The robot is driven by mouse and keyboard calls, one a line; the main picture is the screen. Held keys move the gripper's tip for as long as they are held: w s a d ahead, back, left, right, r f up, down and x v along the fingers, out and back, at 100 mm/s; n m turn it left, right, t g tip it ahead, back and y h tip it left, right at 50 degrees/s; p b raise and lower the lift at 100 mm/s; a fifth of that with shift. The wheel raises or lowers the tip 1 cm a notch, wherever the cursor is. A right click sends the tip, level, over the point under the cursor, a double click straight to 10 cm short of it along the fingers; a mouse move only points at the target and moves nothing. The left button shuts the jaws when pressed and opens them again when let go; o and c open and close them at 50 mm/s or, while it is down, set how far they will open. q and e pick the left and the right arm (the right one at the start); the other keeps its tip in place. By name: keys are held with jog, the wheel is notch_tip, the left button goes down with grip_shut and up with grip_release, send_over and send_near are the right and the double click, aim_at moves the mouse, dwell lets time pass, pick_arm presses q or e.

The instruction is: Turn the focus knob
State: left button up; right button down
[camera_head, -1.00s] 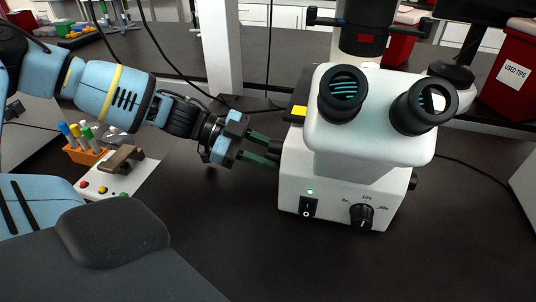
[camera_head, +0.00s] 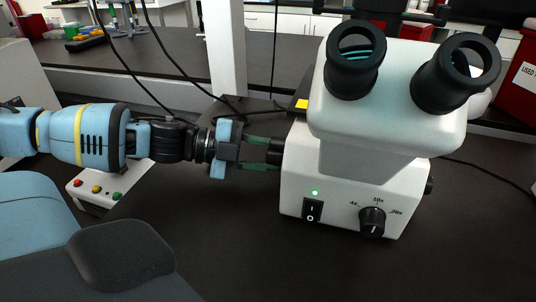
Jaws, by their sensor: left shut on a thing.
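The white microscope (camera_head: 335,190) stands on the dark bench with two black eyepieces, a lit green light, a power switch and a magnification knob (camera_head: 372,221) on its front. The black focus knob (camera_head: 275,151) sticks out of its left side, mostly covered by my fingers. My left gripper (camera_head: 264,153) comes in level from the left and is shut on the focus knob, its green fingers above and below it. My right gripper is not in view.
A red used-tips bin (camera_head: 515,85) stands at the right. Black cables hang behind the gripper. The bench in front of the microscope is clear.

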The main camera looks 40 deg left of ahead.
pick_arm(q)
jog(key=shift+m+t, duration=0.3)
jog(key=shift+m, duration=0.1)
jog(key=shift+m, duration=0.5)
dwell(0.4)
dwell(0.4)
jog(key=o, duration=1)
